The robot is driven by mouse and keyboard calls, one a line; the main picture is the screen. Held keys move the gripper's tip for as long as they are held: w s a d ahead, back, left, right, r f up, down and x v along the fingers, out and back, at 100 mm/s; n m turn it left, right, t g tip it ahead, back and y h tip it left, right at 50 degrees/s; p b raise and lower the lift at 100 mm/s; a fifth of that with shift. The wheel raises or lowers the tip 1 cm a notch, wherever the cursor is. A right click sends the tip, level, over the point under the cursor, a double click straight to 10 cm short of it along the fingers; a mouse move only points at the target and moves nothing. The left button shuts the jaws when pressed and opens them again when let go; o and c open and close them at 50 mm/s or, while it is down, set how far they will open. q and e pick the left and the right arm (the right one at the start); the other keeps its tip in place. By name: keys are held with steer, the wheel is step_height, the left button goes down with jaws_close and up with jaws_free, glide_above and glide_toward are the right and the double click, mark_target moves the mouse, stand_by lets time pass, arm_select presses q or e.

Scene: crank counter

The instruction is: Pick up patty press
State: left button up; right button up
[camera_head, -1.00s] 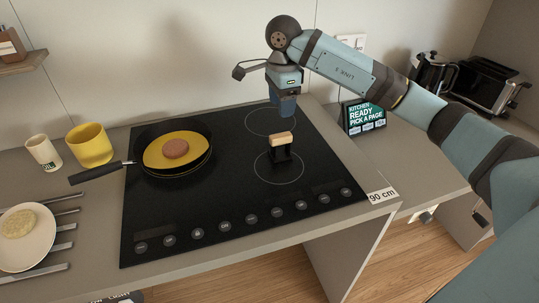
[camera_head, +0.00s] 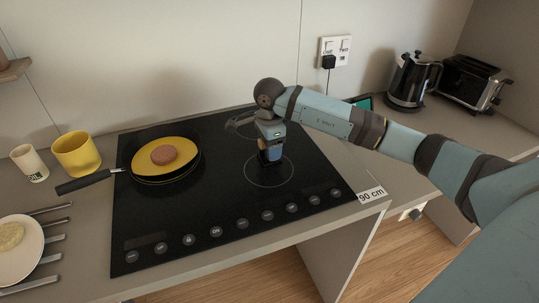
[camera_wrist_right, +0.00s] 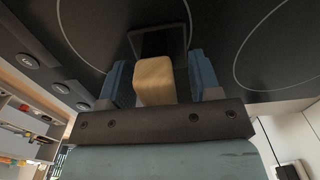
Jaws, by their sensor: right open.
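The patty press, with a light wooden handle (camera_wrist_right: 154,80) and a dark flat plate (camera_wrist_right: 158,41), stands on the black cooktop (camera_head: 225,205). In the head view it is mostly hidden behind my right gripper (camera_head: 270,153). In the right wrist view, the blue fingers of my right gripper (camera_wrist_right: 158,82) are open, one on each side of the wooden handle. Gaps show between the handle and the fingers. My left gripper is in neither view.
A frying pan (camera_head: 131,173) holding a brown patty (camera_head: 163,154) on something yellow sits left of the press. A yellow mug (camera_head: 77,153), a pale cup (camera_head: 30,163) and a plate (camera_head: 20,262) stand further left. A kettle (camera_head: 410,82) and toaster (camera_head: 468,83) are at the back right.

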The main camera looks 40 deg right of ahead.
jaws_close()
steer(key=shift+r, duration=0.1)
